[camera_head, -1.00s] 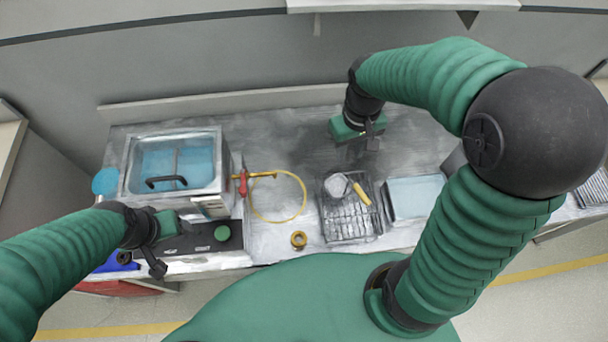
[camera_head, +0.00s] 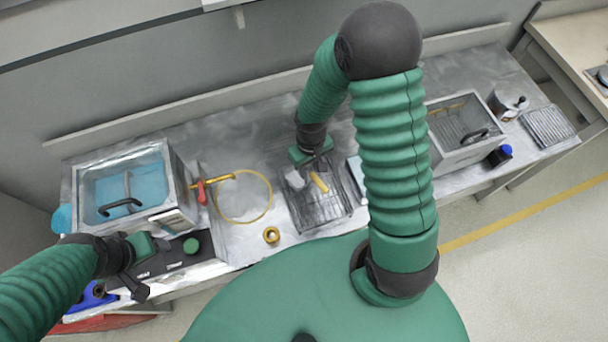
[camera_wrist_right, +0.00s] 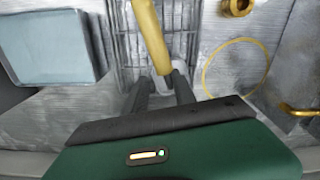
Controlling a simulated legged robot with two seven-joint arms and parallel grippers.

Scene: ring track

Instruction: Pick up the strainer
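The strainer, with a pale bowl (camera_head: 295,180) and a yellow handle (camera_head: 319,182), lies on the wire rack (camera_head: 318,212). My right gripper (camera_head: 318,163) is just above and behind it. In the right wrist view, the strainer's yellow handle (camera_wrist_right: 149,35) points away from the right gripper (camera_wrist_right: 158,80). The two dark fingers are apart, with the pale bowl (camera_wrist_right: 161,90) partly visible between them. Contact with the strainer cannot be told. My left gripper (camera_head: 135,275) is at the bench's front left, beside a black panel, its fingers unclear.
A basin with blue contents (camera_head: 128,185) stands at the left. A yellow hose loop (camera_head: 268,205) and a brass ring (camera_head: 271,235) lie left of the rack. A blue-grey tray (camera_wrist_right: 45,45) is beside the rack. A metal box (camera_head: 462,125) stands farther right.

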